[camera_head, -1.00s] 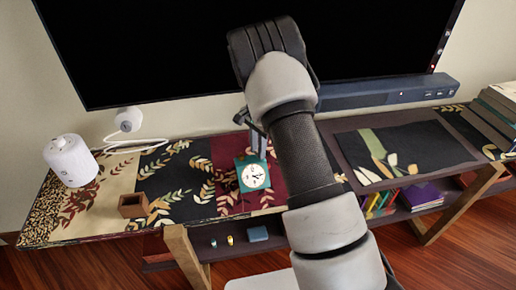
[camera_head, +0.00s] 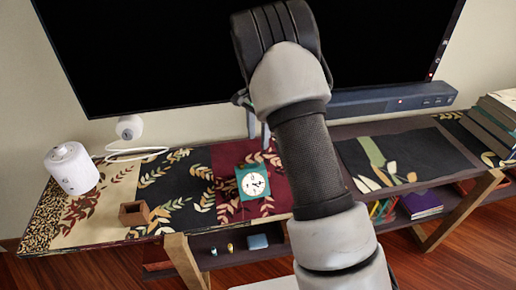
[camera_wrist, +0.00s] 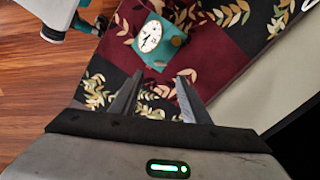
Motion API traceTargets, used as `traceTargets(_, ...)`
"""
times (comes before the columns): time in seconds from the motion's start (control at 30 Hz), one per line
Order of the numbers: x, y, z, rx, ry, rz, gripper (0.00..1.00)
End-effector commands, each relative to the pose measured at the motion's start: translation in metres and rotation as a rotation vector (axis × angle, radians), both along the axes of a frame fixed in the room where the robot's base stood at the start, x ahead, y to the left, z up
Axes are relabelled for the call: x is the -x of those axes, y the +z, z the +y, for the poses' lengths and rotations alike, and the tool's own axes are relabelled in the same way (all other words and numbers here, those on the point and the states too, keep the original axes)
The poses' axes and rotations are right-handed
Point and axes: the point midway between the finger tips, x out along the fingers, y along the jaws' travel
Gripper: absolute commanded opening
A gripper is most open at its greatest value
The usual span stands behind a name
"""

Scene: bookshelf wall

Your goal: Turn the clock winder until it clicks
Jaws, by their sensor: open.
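The teal clock (camera_head: 252,182) with a white round face stands on the dark red part of the patterned cabinet top. It also shows in the wrist view (camera_wrist: 166,53), just beyond the fingertips. A small dark round spot on its side there may be the winder; it is too small to be sure. My gripper (camera_wrist: 160,78) is open and empty, its two fingers apart and pointing toward the clock without visibly gripping it.
A large black screen (camera_head: 160,50) and a soundbar (camera_head: 380,100) stand behind. A white cylinder (camera_head: 71,168), a small white camera-like device (camera_head: 129,127) and a brown open box (camera_head: 134,213) are to the left. Books (camera_head: 495,120) are stacked at the right. A dark panel (camera_head: 405,160) lies right of my arm.

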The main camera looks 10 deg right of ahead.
Motion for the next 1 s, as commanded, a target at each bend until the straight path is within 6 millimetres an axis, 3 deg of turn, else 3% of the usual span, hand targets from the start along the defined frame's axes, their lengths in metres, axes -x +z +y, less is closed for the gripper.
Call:
traceTargets(0.03, -0.001, 0.016, 0.0, 0.0, 0.001, -0.004, 0.42)
traceTargets(0.2, -0.001, 0.05, 0.001, -0.001, 0.001, -0.003, 0.42)
traceTargets(0.4, 0.0, 0.074, 0.001, 0.0, 0.0, -0.001, 0.42)
traceTargets(0.77, 0.0, 0.079, 0.0, 0.0, 0.0, -0.001, 0.42)
traceTargets(0.87, 0.0, 0.078, 0.0, -0.001, 0.019, 0.001, 0.27)
traceTargets(1.0, 0.002, 0.072, 0.0, -0.007, 0.238, 0.011, 0.25)
